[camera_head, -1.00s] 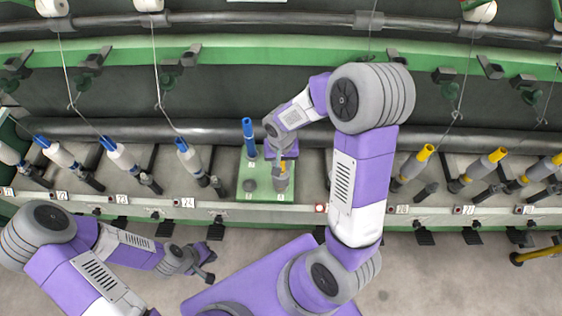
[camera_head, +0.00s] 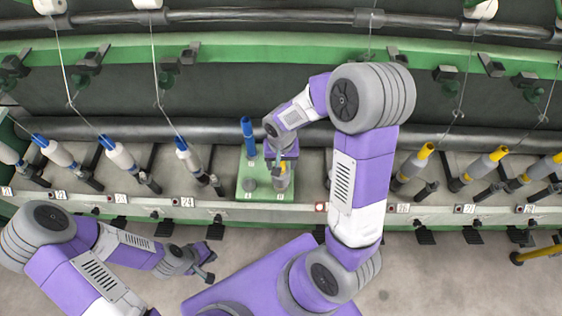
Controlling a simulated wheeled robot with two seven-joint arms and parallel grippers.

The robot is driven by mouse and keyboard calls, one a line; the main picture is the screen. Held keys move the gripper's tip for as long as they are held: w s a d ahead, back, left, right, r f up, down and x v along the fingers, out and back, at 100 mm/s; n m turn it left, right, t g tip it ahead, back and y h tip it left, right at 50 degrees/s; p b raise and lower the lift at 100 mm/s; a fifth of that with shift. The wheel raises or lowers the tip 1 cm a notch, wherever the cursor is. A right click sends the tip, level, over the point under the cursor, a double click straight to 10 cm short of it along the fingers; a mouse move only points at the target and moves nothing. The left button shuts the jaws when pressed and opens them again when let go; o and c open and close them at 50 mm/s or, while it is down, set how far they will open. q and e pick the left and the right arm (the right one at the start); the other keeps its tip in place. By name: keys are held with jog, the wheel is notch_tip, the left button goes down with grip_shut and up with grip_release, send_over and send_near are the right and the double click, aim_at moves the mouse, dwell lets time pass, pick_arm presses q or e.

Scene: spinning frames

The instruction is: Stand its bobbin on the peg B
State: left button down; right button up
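A green stand (camera_head: 265,188) at the machine's front rail holds a blue tube (camera_head: 248,138) at its back left and a short grey peg (camera_head: 250,184) at its front left. A bobbin with a yellow tip (camera_head: 282,178) is at the stand's front right, partly hidden by my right gripper (camera_head: 283,162). The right gripper points down at its top; whether its fingers touch or close on it cannot be told. My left gripper (camera_head: 209,266) is open and empty over the floor, in front of the rail. The small labels on the stand are too small to read.
Blue-tipped bobbins (camera_head: 120,157) lean in a row at left, and yellow-tipped bobbins (camera_head: 480,168) at right. Threads run down to them from above. The numbered front rail (camera_head: 140,207) crosses the view. The floor (camera_head: 440,280) at lower right is mostly clear.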

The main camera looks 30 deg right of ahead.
jog(key=shift+r+p, duration=0.85)
jog(key=shift+r, duration=2.95)
